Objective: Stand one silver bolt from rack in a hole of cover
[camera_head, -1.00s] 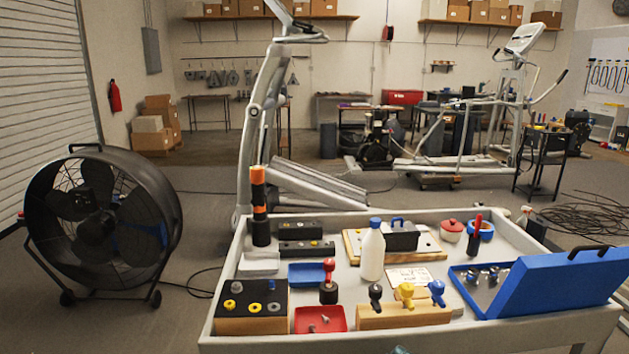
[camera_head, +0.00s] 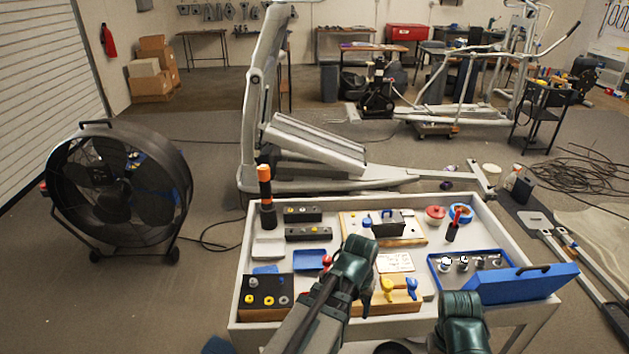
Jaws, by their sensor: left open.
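Two black racks, one (camera_head: 303,214) behind the other (camera_head: 307,234), stand at the left back of the white-rimmed cart, with small gold and silvery heads in them too small to tell apart. A pale plate on a wooden board (camera_head: 410,238), likely the cover, lies right of them with a dark handled block (camera_head: 388,224) on it. Its holes are not clear. My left gripper (camera_head: 358,252) is open over the cart's middle, in front of the board and to the right of the racks. My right gripper (camera_head: 461,312) is at the front right edge; its fingers cannot be made out.
A tall black and orange cylinder (camera_head: 266,197) stands left of the racks. A blue case (camera_head: 527,284) with an open lid lies at the right. A black block with rings (camera_head: 267,290) is at the front left. My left arm hides part of the front middle.

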